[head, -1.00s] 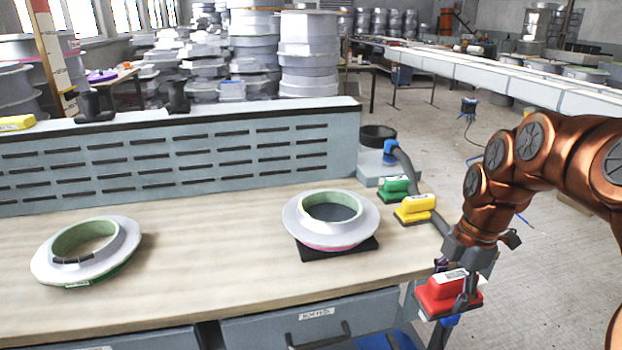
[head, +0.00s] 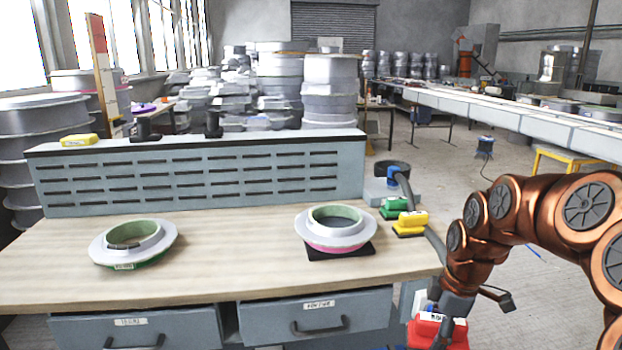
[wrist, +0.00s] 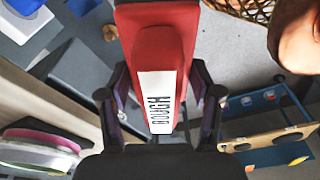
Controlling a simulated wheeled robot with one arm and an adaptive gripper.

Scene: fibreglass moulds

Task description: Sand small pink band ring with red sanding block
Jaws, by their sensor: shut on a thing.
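The ring with the pink band (head: 336,247) lies flat on a black mat (head: 312,255) at the right of the wooden bench top. It has a wide pale grey flange and a greenish inner wall. It also shows, edge-on and cut off, at the lower left of the wrist view (wrist: 40,138). My gripper (head: 441,322) is shut on the red sanding block (head: 459,333), off the bench's right front corner and apart from the ring. In the wrist view the block (wrist: 185,50), labelled "ROUGH", sits between the fingers (wrist: 160,95). Its sanding face is hidden.
A second ring (head: 160,244) with a green band lies at the bench's left. Yellow (head: 412,219) and green (head: 393,204) blocks sit at the right edge beside a dark hose. A slotted grey panel (head: 200,180) backs the bench; drawers (head: 315,318) are below. The bench middle is clear.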

